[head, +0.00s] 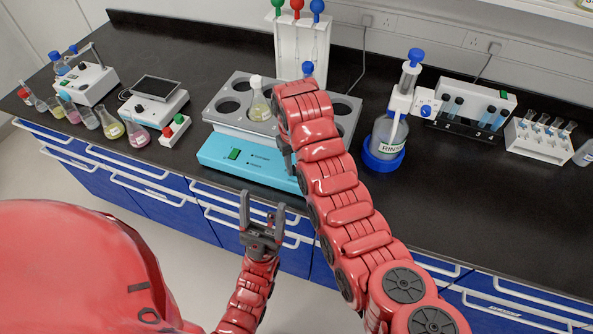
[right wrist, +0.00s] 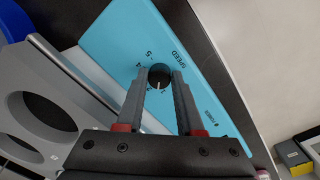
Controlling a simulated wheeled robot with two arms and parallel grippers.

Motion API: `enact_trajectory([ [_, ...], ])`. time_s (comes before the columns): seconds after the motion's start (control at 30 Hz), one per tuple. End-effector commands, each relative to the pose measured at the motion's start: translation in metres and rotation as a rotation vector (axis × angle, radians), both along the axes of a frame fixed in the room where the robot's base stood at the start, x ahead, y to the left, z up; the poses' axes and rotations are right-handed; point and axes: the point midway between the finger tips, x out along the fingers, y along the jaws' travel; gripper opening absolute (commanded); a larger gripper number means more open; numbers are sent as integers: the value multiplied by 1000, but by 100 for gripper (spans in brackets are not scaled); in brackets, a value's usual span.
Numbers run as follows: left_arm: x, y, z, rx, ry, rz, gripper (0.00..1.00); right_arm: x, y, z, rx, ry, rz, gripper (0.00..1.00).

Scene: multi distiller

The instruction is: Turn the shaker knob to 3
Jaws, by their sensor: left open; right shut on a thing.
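The shaker has a light-blue front panel (head: 225,153) with a green switch and a grey top with round holes. A flask (head: 260,107) sits in one hole. The black shaker knob (right wrist: 158,73) is on the blue panel beside the word SPEED. My right gripper (right wrist: 158,78) is shut on the knob, a finger on each side. Its white pointer faces between the fingers, toward the wrist. My left gripper (head: 262,205) is open and empty before the bench.
A rinse bottle (head: 388,135) in a blue ring stands right of the shaker. A small box with red and green buttons (head: 174,130) and several flasks stand left. Tube racks stand at the right. The front right counter is clear.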

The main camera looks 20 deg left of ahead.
Motion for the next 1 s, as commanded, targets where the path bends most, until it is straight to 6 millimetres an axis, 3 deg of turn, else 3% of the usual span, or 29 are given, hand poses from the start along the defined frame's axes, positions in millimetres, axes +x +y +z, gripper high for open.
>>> enact_trajectory([
  [0.2,0,0,-14,0,0,0,70,0,0,-3,-1,1,-204,0],
  [1.0,0,0,-32,0,0,0,70,0,2,-2,-2,1,-928,0],
])
